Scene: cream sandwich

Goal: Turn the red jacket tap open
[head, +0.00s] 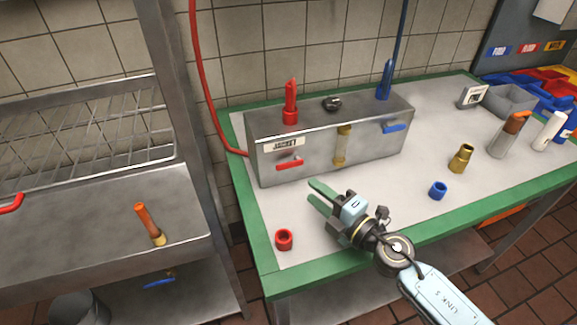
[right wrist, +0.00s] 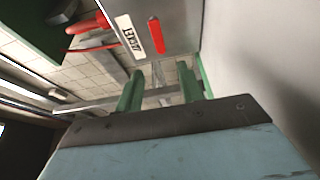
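The red jacket tap (head: 289,164) is a red lever on the front of a steel box (head: 375,150), under a white JACKET label (head: 284,145). The lever lies roughly level, along the box front. My right gripper (head: 318,194) is in front of the box, to the right of the lever and lower in the head view, apart from it. Its green fingers are spread and empty. My left gripper is not in view.
A red fitting (head: 290,105) and a blue hose fitting (head: 385,80) stand on the box; a blue lever (head: 395,127) is at its right. A red cap (head: 284,240), blue cap (head: 438,190) and brass fitting (head: 461,158) stand on the green-edged table (head: 350,258).

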